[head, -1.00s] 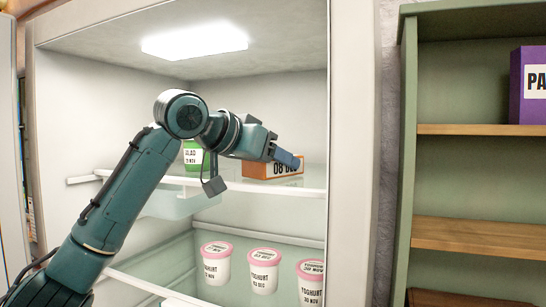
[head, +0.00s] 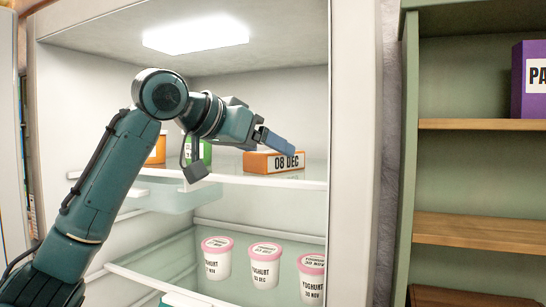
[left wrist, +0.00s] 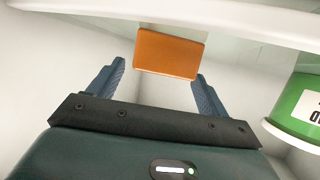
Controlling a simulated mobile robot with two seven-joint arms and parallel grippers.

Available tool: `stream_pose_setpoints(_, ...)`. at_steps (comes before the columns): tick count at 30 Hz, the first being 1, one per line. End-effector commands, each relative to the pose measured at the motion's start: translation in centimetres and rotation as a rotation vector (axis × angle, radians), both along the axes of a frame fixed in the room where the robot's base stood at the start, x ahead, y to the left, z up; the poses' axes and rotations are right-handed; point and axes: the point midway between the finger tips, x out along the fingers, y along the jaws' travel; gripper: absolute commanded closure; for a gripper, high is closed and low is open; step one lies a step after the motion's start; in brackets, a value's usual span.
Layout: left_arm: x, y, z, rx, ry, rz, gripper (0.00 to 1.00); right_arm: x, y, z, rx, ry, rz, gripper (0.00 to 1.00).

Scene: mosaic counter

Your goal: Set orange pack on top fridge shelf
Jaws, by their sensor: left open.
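The orange pack (head: 257,163), a flat box with a white "08 DEC" label, lies on the top fridge shelf (head: 230,179) near its front right. It also shows in the left wrist view (left wrist: 168,53), just beyond the fingertips. My left gripper (head: 288,147) is inside the fridge by the pack's upper right, its blue fingers partly in front of it. In the left wrist view the gripper (left wrist: 158,70) is open, with a finger to each side and nothing held between them. My right gripper is not in view.
A green tub (head: 206,152) and an orange tub (head: 157,150) stand left of the pack, partly behind my arm. Three yoghurt pots (head: 265,266) stand on the shelf below. The fridge's right wall (head: 350,150) is close by; green shelving (head: 470,180) stands beyond it.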

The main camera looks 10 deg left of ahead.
Motion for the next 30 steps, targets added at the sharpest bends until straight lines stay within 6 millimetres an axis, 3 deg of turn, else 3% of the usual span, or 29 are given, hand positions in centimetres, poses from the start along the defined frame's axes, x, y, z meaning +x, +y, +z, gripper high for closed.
stream_pose_setpoints(6, -3.8, 2.6, 1.7, -0.001, -0.004, 0.003, 0.22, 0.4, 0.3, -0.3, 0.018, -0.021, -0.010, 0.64)
stream_pose_setpoints(12, -6.0, 4.0, 2.9, -0.001, -0.003, 0.002, 0.22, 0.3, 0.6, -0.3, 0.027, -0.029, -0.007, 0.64)
stream_pose_setpoints(30, -6.6, 4.4, 3.3, 0.000, 0.000, 0.001, 0.22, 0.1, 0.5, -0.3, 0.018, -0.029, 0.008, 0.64)
